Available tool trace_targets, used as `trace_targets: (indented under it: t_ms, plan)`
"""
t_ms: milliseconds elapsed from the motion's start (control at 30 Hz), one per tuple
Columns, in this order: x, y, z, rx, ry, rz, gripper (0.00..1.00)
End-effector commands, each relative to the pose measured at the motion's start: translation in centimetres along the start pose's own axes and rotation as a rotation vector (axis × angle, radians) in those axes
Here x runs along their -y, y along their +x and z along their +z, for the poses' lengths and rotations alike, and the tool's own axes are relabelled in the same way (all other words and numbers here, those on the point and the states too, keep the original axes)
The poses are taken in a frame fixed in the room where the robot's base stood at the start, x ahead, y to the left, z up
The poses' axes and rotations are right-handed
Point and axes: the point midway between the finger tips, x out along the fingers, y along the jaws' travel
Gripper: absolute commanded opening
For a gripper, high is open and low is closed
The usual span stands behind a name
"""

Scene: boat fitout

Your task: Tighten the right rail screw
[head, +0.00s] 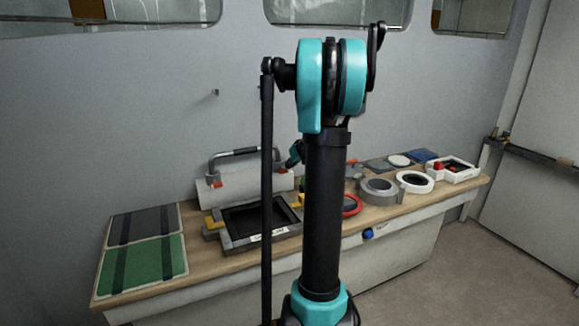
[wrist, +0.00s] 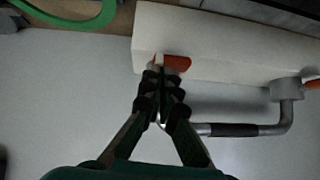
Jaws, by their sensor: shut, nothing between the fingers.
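A grey grab rail (head: 235,152) with a dark grip stands on a pale block (head: 245,187) at the back of the bench. In the wrist view the scene looks upside down, and the rail (wrist: 235,130) runs across the lower right. My gripper (wrist: 162,72) is shut and empty, its fingertips at an orange-red screw (wrist: 177,64) on the block's edge, partly covering it. I cannot tell whether they touch. The other screw (wrist: 311,73) is at the far right.
A dark framed hatch (head: 262,218) lies in front of the block, and green and grey panels (head: 143,262) lie at the left. Round rings (head: 377,188) and a white frame (head: 455,170) are at the right. The wall (head: 130,110) is close behind.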

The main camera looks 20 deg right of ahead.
Motion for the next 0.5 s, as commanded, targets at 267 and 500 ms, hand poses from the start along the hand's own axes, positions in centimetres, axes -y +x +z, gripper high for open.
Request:
trace_targets:
  t_ms: [267,500]
  plan:
    - [-0.27,0.05,0.08,0.001,0.040,-0.039,0.00]
    - [-0.70,0.17,0.18,0.000,0.104,-0.100,0.00]
